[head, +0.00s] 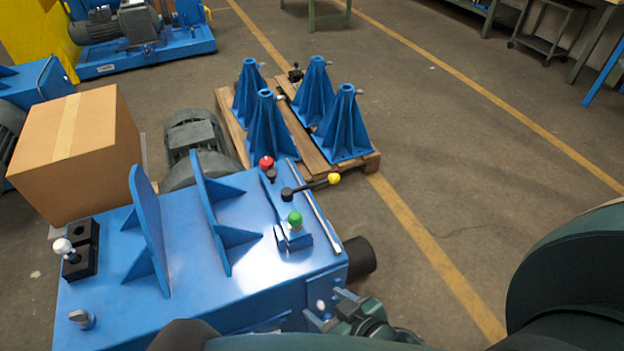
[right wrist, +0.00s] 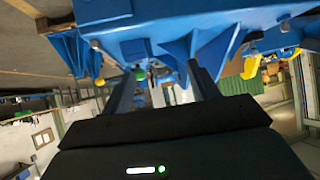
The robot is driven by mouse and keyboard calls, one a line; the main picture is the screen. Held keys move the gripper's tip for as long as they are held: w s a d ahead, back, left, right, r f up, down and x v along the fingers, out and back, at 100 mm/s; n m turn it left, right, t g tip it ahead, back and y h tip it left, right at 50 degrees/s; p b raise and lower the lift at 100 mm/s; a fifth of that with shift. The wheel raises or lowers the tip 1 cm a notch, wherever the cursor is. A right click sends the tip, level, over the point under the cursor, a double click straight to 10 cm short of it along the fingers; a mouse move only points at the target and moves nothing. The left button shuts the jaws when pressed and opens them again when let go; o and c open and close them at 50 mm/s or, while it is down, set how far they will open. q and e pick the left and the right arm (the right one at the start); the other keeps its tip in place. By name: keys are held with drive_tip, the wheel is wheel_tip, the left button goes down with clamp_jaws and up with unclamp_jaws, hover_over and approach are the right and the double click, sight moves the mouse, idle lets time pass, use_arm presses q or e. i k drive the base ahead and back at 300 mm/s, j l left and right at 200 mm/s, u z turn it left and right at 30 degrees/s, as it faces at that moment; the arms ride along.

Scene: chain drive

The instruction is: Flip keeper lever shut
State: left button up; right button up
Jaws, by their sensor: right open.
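I cannot tell for certain which one is the keeper lever. My right gripper (head: 338,305) is low at the machine's front right edge, partly hidden by its own arm. In the right wrist view its two fingers (right wrist: 165,88) are apart, with blue parts and a green spot beyond. My left gripper is not in view.
Two upright blue plates (head: 210,210) stand on the machine top. A white knob on a black block (head: 80,250) is at its left. A cardboard box (head: 75,150) and a pallet with blue stands (head: 340,125) are behind. The floor to the right is clear.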

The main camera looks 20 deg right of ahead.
sight(287, 193)
drive_tip(key=u, duration=0.3)
drive_tip(key=l+u, duration=0.35)
drive_tip(key=l, duration=0.15)
drive_tip(key=k+l+u, duration=0.15)
drive_tip(key=l+u, duration=0.2)
drive_tip(key=k+l, duration=0.1)
drive_tip(key=l, duration=0.25)
drive_tip(key=k+l, duration=0.1)
drive_tip(key=l, duration=0.3)
drive_tip(key=k+l+u, duration=0.1)
drive_tip(key=l, duration=0.25)
drive_tip(key=k+l, duration=0.1)
drive_tip(key=l, duration=0.3)
drive_tip(key=k+l, duration=0.15)
drive_tip(key=l, duration=0.2)
drive_tip(key=k+l+u, duration=0.1)
drive_tip(key=l, duration=0.25)
drive_tip(key=i+j, duration=0.3)
drive_tip(key=i, duration=0.15)
